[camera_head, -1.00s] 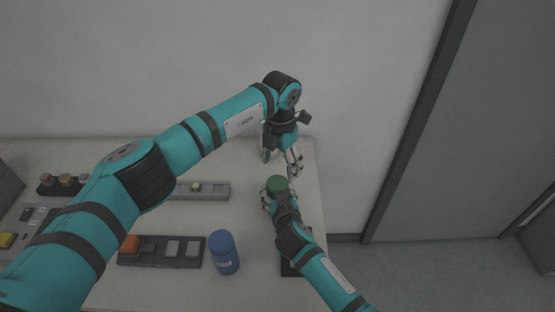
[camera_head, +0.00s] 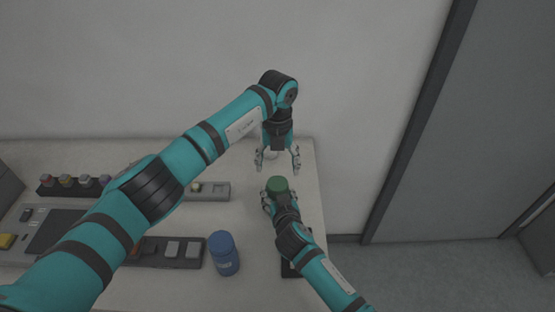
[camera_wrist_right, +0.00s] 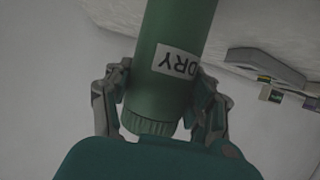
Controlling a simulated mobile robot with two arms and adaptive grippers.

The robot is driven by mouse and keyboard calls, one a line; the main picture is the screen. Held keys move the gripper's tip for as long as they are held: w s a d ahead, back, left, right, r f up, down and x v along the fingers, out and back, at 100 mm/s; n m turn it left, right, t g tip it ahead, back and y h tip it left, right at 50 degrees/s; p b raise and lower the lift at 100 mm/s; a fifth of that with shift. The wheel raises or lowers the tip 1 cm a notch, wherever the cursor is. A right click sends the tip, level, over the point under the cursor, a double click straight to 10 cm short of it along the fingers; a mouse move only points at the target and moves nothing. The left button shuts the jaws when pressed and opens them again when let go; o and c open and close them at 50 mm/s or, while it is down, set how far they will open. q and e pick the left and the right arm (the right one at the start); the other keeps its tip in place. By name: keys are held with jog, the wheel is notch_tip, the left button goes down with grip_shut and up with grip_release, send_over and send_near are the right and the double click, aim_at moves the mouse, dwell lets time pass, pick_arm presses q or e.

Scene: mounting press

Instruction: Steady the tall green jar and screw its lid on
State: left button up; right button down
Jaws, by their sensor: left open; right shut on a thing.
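The tall green jar (camera_head: 277,184) stands near the right end of the table. In the right wrist view the jar (camera_wrist_right: 185,30) carries a pale label reading DRY, upside down there. A ribbed green lid (camera_wrist_right: 152,126) sits on its top end; how tight it is I cannot tell. My right gripper (camera_head: 281,203) is shut on the jar, with a finger on each side in the right wrist view (camera_wrist_right: 163,85). My left gripper (camera_head: 277,166) is open and empty, fingers pointing down, just beyond the jar and apart from it in the picture.
A blue jar (camera_head: 224,254) stands to the left of my right arm. Several control strips and panels, one a grey strip (camera_head: 212,191), cover the table's left part, some behind my left arm. The wall (camera_head: 345,100) is behind; the table's right edge is close.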

aim_at(277, 183)
pick_arm(q)
notch_tip(277, 183, down, 7)
jog(key=shift+r, duration=0.1)
pick_arm(e)
jog(key=shift+r, duration=0.1)
dwell(0.3)
pick_arm(q)
jog(key=c, duration=1.2)
jog(key=m, duration=0.5)
jog(key=o, duration=1.2)
jog(key=shift+o, duration=0.2)
jog(key=shift+r, duration=2.25)
